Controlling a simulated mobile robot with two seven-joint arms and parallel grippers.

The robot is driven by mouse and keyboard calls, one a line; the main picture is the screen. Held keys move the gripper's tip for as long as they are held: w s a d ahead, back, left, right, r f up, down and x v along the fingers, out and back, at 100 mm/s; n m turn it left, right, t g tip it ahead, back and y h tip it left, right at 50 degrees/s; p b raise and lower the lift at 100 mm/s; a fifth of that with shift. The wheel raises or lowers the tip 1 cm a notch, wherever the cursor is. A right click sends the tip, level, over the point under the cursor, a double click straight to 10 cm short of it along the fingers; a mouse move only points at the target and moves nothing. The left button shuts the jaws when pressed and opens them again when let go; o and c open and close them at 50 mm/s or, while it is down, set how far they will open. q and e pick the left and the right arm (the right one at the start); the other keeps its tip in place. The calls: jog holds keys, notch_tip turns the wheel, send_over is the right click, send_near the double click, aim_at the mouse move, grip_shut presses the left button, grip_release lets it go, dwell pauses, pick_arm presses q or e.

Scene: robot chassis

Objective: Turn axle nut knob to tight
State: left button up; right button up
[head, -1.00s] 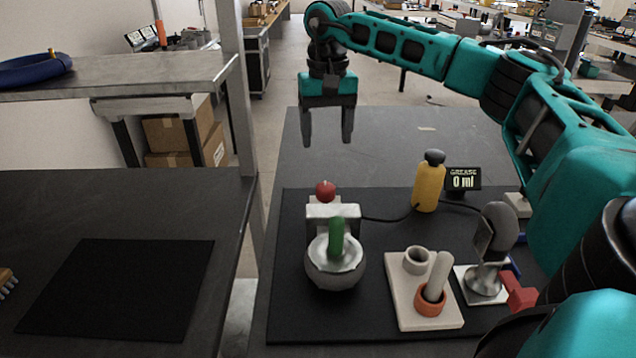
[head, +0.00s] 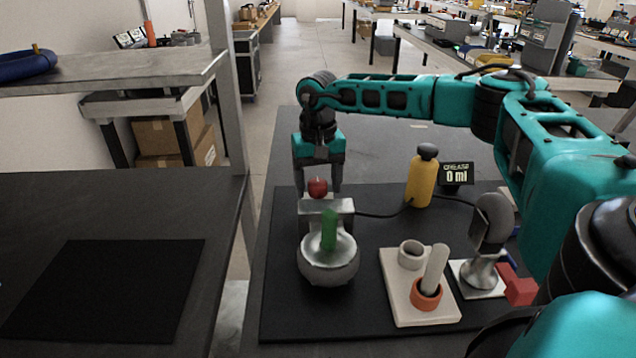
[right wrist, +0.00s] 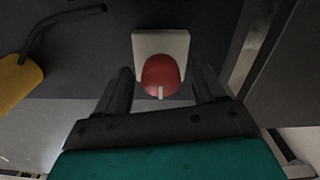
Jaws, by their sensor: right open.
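A red round knob (head: 317,187) sits on the far side of a light metal block (head: 328,208). In the right wrist view the red knob (right wrist: 160,76) has a short white pointer line. A grey round hub (head: 328,268) with an upright green handle (head: 329,230) stands in front of the block. I cannot tell for certain which of the two is the axle nut knob. My right gripper (head: 317,182) points down with its open fingers on either side of the red knob; gaps show in the right wrist view (right wrist: 162,88). My left gripper is not in view.
A yellow bottle (head: 421,180) and a "GREASE 0 ml" display (head: 456,174) stand to the right, with a dark cable. A pale holder (head: 398,295), a grey clamp-like stand (head: 490,240) and a red block (head: 518,287) are at front right. The left table's mat (head: 105,290) is bare.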

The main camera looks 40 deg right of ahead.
jog(key=c, duration=1)
